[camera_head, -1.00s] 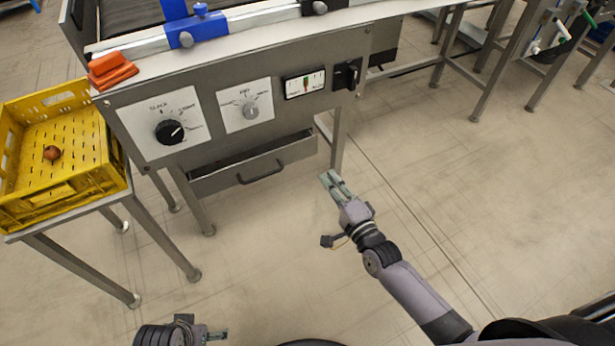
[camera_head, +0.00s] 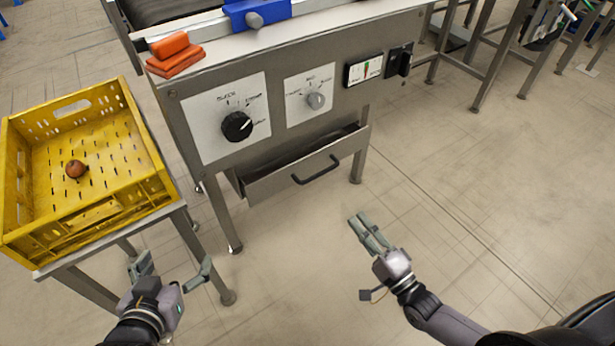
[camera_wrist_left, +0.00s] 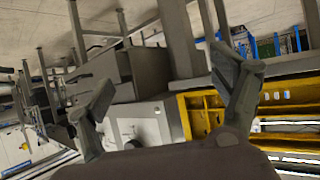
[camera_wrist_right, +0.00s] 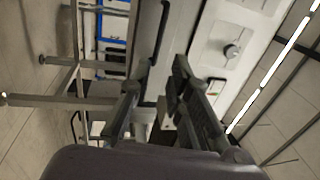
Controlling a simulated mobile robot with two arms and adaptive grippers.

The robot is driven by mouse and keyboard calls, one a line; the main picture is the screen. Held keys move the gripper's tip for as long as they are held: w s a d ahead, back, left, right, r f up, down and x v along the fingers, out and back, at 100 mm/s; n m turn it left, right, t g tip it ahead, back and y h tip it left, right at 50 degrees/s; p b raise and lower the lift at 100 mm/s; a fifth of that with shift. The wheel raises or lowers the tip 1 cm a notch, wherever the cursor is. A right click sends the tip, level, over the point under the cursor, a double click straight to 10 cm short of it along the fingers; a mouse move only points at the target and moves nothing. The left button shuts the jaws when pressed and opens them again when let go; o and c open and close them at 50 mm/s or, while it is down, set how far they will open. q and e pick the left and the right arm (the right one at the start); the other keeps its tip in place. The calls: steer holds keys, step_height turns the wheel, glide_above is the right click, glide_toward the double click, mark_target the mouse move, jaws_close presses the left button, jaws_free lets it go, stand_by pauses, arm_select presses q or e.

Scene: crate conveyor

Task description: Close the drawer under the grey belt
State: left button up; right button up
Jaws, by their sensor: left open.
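The drawer (camera_head: 268,186) under the grey belt's control panel is pulled partly out, with its dark inside showing above its front. Its black bar handle (camera_head: 316,170) faces me and also shows in the right wrist view (camera_wrist_right: 159,45). My left gripper (camera_head: 173,267) is open and empty, low beside the crate stand, left of the drawer and apart from it. My right gripper (camera_head: 360,219) is in front of and below the drawer's right end, apart from the handle. Its fingers lie nearly parallel with a narrow gap and nothing visible between them.
The control panel (camera_head: 275,125) with dials is above the drawer. An orange block (camera_head: 174,56) lies on the belt's edge. A yellow crate (camera_head: 150,160) holding a round brown item (camera_head: 75,169) stands on a grey stand at the left.

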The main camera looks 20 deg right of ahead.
steer(key=b, duration=0.1)
glide_toward(319, 173)
steer(key=w, duration=0.2)
arm_select(q)
steer(key=w+d+r+t+h+b, duration=0.1)
steer(key=r+t, duration=0.2)
steer(key=r, duration=0.2)
steer(key=w+d+r+t+h, duration=0.1)
steer(key=w+d+r+t, duration=0.1)
steer(key=r+t, duration=0.2)
steer(key=shift+w+r+h+b, duration=0.3)
steer(key=shift+r+b, duration=0.05)
steer(key=shift+r, duration=0.95)
arm_select(e)
steer(key=shift+a+x, duration=0.15)
steer(key=shift+x, duration=1.9)
steer(key=shift+a+x, duration=0.1)
steer(key=shift+x, duration=1.95)
steer(key=shift+f, duration=0.1)
steer(key=shift+c, duration=0.6)
jaws_close()
arm_select(q)
steer(key=shift+a, duration=0.1)
arm_select(e)
steer(key=shift+s, duration=0.1)
